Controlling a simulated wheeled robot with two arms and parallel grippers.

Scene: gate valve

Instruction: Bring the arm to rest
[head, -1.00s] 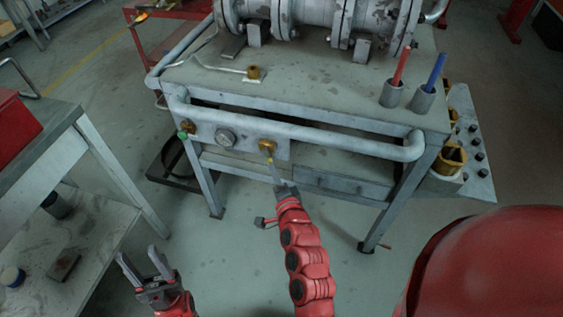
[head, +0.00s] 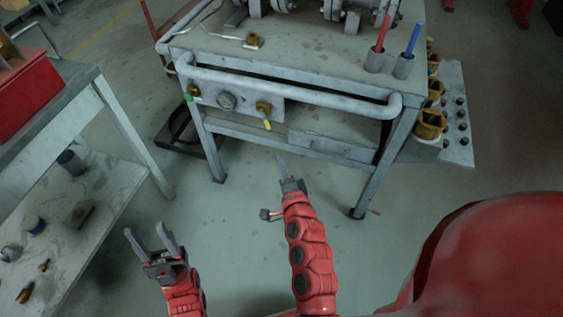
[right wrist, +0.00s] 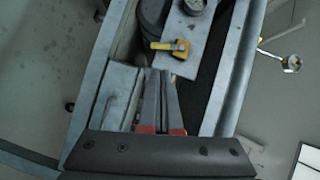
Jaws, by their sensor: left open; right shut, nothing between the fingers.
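My right gripper (head: 281,158) is shut and empty, held in front of the workbench (head: 300,95) and apart from it. In the right wrist view its two fingers (right wrist: 159,78) lie together, pointing towards a small brass valve with a yellow handle (right wrist: 170,47). In the head view this valve (head: 263,107) sits on the bench's front panel, its yellow handle hanging down. A gap shows between the handle and my fingertips. My left gripper (head: 148,233) is open and empty at the lower left, over the floor.
A gauge (head: 227,101) and a front rail (head: 290,98) are on the bench. Red (head: 377,55) and blue (head: 408,62) rods stand in holders on its right. A side table with a red box (head: 25,92) is at left.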

